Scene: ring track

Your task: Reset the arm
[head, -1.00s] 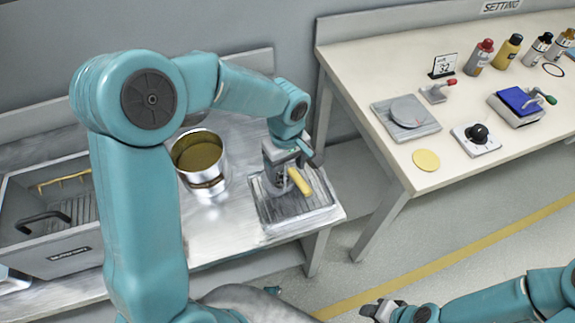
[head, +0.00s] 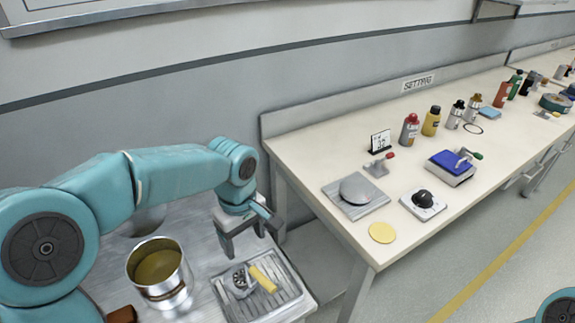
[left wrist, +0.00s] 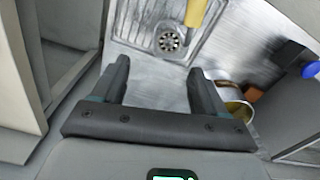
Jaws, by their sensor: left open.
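My left gripper (head: 250,238) is open and empty, above the back of the ridged metal tray (head: 290,312). In the left wrist view its two dark fingers (left wrist: 157,78) stand wide apart with nothing between them. A tool with a yellow handle (head: 263,279) and a grey round head (head: 239,282) lies on the tray. The yellow handle (left wrist: 195,12) and holed round head (left wrist: 168,42) also show beyond the fingertips, apart from them. Only a bit of my right arm shows at the bottom right corner; its gripper is outside the picture.
A metal pot (head: 160,275) stands left of the tray. To the right, a cream bench (head: 310,165) carries a disc plate (head: 356,190), a knob box (head: 423,203), a blue-topped device (head: 451,166) and several bottles. A gap separates the two benches.

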